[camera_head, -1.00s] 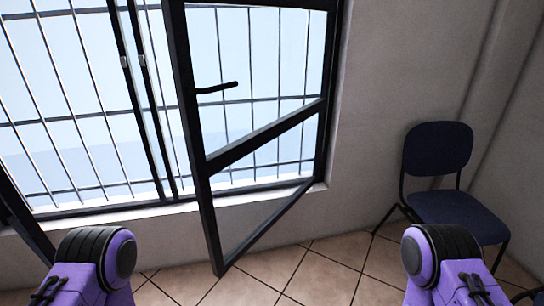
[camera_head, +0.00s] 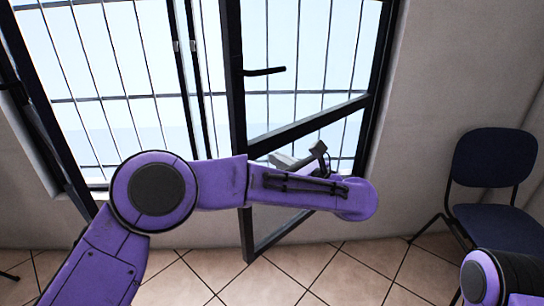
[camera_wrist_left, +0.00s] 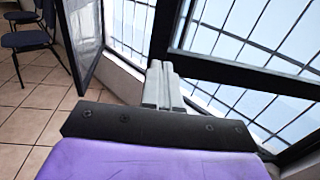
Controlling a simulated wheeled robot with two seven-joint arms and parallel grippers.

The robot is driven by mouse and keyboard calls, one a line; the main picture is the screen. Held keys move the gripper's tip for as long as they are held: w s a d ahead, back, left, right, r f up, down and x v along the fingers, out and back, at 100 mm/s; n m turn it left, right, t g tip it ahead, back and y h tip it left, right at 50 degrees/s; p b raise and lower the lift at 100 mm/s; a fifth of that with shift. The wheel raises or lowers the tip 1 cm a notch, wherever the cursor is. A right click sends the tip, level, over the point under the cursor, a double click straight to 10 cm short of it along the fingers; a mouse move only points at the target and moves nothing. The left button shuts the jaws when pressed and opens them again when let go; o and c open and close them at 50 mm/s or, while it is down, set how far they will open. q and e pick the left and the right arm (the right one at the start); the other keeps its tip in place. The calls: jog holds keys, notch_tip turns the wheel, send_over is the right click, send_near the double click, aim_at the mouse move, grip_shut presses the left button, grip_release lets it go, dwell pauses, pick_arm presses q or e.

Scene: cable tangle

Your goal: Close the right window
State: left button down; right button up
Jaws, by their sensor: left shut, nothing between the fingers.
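The right window (camera_head: 236,100) stands open, a black-framed sash swung into the room with a black handle (camera_head: 265,71) near its free left edge. My left arm crosses in front of its lower half. My left gripper (camera_head: 283,160) is shut and empty, bent back to point left, just below the sash's middle bar. In the left wrist view, its grey fingers (camera_wrist_left: 162,85) lie below the middle bar of the right window (camera_wrist_left: 225,70), on its room side. I cannot tell whether they touch it. My right gripper is out of view.
The left window also stands open at the far left (camera_head: 30,110), and in the left wrist view (camera_wrist_left: 83,35). A dark blue chair (camera_head: 492,158) stands by the right wall. Other chairs (camera_wrist_left: 30,38) stand beyond on the tiled floor. Barred glass lies behind.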

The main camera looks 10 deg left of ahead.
aim_at(242, 140)
pick_arm(q)
jog(key=p+x, duration=0.2)
jog(key=x, duration=0.8)
jog(key=shift+w+a+p, duration=0.2)
jog(key=shift+p, duration=0.15)
jog(key=shift+w+a, duration=0.35)
jog(key=shift+a, duration=0.1)
